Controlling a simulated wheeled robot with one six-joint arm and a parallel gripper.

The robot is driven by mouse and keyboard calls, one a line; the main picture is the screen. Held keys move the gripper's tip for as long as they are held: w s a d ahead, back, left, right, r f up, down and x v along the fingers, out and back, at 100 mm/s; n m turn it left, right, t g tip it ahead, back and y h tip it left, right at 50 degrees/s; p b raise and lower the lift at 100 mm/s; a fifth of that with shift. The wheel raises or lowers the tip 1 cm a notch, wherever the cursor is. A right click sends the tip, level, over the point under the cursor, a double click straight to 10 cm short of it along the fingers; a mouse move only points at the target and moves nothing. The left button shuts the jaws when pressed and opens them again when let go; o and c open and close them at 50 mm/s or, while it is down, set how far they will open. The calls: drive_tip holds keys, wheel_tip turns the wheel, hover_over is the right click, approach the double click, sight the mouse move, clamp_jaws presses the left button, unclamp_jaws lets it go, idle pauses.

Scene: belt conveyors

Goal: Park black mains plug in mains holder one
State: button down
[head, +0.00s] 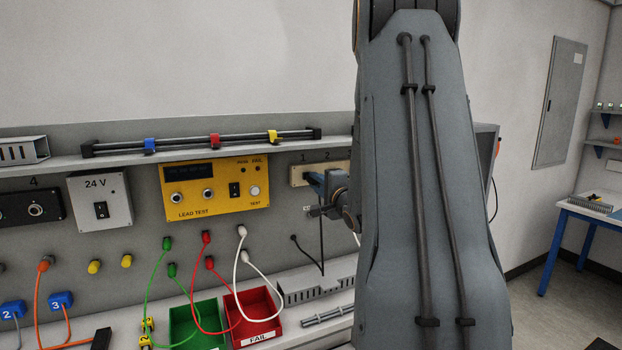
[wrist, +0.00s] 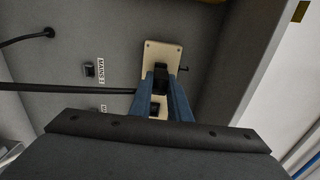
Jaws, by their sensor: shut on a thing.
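My gripper (head: 318,184) is at the beige holder plate (head: 299,176), whose visible numbers are 1 and 2. In the wrist view, my blue fingers (wrist: 163,80) are shut on the black mains plug (wrist: 160,74), which lies against or just in front of the beige plate (wrist: 163,50). I cannot tell whether the plug is seated in a holder. A second dark part (wrist: 155,108) on beige shows between my fingers, nearer the wrist. A black cable (head: 322,245) hangs below my gripper. My arm hides the plate's right part in the head view.
A small black socket (wrist: 89,70) beside a MAINS label is left of the plate. The yellow lead tester (head: 215,188) is left of my gripper. Green (head: 180,315) and red (head: 272,300) bins and a grey slotted duct (head: 315,287) are below. Coloured leads hang from the panel.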

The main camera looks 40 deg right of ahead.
drive_tip(key=shift+p+v, duration=0.65)
drive_tip(key=shift+v, duration=1.1)
